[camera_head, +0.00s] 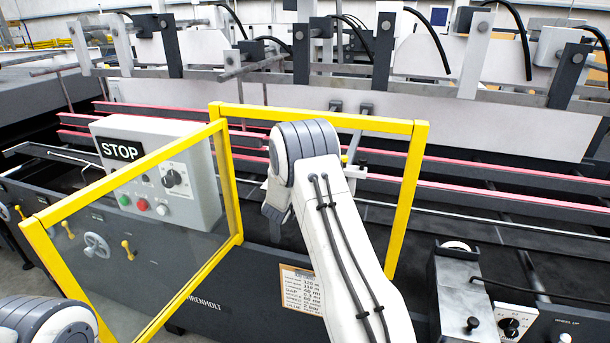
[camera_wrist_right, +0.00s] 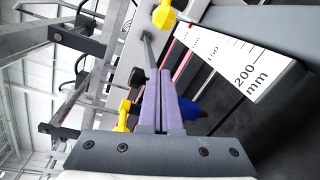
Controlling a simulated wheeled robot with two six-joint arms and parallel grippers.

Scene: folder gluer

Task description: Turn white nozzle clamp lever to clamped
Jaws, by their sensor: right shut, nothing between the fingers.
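I cannot pick out a white nozzle clamp lever with certainty in either view. My right gripper (camera_wrist_right: 155,76) is shut and empty, its two purple-grey fingers pressed together. A thin metal rod (camera_wrist_right: 149,46) shows just beyond the fingertips; whether they touch it I cannot tell. A yellow knob (camera_wrist_right: 165,17) is beyond the tips, and a black knob (camera_wrist_right: 138,78) and another yellow part (camera_wrist_right: 125,114) lie left of the fingers. A blue part (camera_wrist_right: 206,116) is partly hidden at their right. In the head view my right forearm and wrist hide the work spot. My left gripper is out of frame.
A yellow-framed clear guard (camera_head: 411,205) surrounds the right arm's wrist area. A grey STOP control box (camera_head: 160,165) stands left of it. A white millimetre scale (camera_wrist_right: 236,62) is close to the right gripper. Pink-edged rails (camera_head: 480,190) run behind.

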